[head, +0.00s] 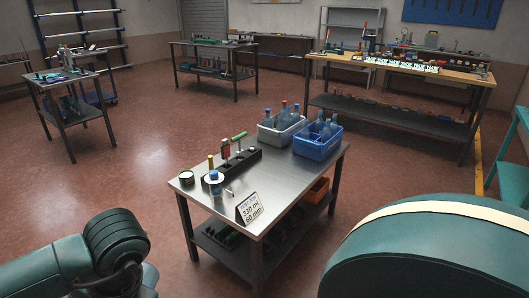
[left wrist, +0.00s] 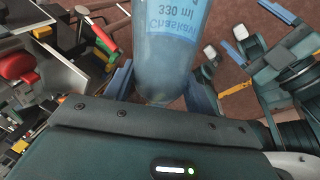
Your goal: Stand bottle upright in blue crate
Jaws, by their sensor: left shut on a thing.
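The blue crate (head: 313,151) stands at the far right corner of the steel table, with several bluish bottles (head: 325,131) upright in it. In the left wrist view, my left gripper (left wrist: 160,90) is shut on a translucent blue bottle (left wrist: 168,45) with a "330 ml" label, its print upside down in that picture. The bottle's far end is cut off by the top edge of the picture. In the head view my left arm enters at the lower left, but its gripper and the held bottle are out of frame. My right gripper is not identifiable.
A grey crate (head: 270,138) with bottles, some red-capped, stands left of the blue crate.

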